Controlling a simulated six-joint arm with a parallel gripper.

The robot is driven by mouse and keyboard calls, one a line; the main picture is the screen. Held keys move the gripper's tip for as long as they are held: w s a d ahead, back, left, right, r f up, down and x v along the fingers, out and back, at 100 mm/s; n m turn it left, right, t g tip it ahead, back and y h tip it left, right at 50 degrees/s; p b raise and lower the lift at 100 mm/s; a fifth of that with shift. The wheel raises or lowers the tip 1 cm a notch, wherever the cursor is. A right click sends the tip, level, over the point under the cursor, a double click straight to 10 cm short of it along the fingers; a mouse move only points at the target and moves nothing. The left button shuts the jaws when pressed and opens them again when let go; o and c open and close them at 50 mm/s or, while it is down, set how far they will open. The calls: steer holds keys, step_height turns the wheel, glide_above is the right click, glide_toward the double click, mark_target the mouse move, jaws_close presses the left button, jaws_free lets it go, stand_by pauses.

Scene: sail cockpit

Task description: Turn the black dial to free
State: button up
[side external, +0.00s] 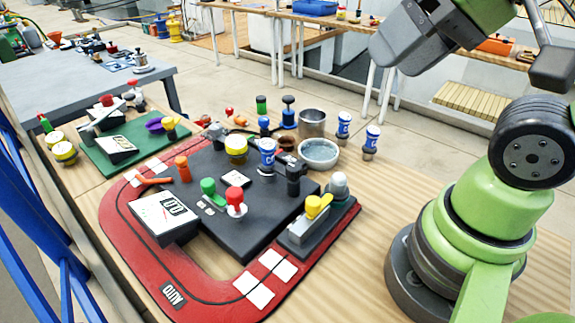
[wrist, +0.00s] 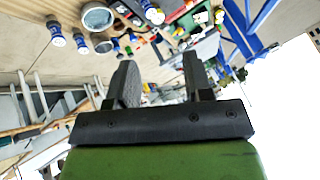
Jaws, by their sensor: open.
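A black knob-like block (side external: 293,173) stands upright near the back right of a dark grey panel (side external: 235,222) in the side view. It looks like the black dial, but its markings are too small to read, so its setting cannot be told. In the side view my arm's dark end is high at the top right, clear of the table.
A grey bowl (side external: 319,153) and metal cup (side external: 311,123) stand behind. Wooden table is bare at front right.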

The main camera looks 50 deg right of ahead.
steer(key=shift+o, duration=0.5)
steer(key=shift+w, duration=0.5)
steer(key=n+g+h, duration=0.2)
steer(key=g, duration=0.5)
glide_above(294, 166)
step_height(294, 166, down, 14)
steer(key=shift+s+d+f, duration=0.1)
step_height(294, 166, down, 9)
steer(key=shift+f, duration=0.15)
steer(key=c, duration=0.9)
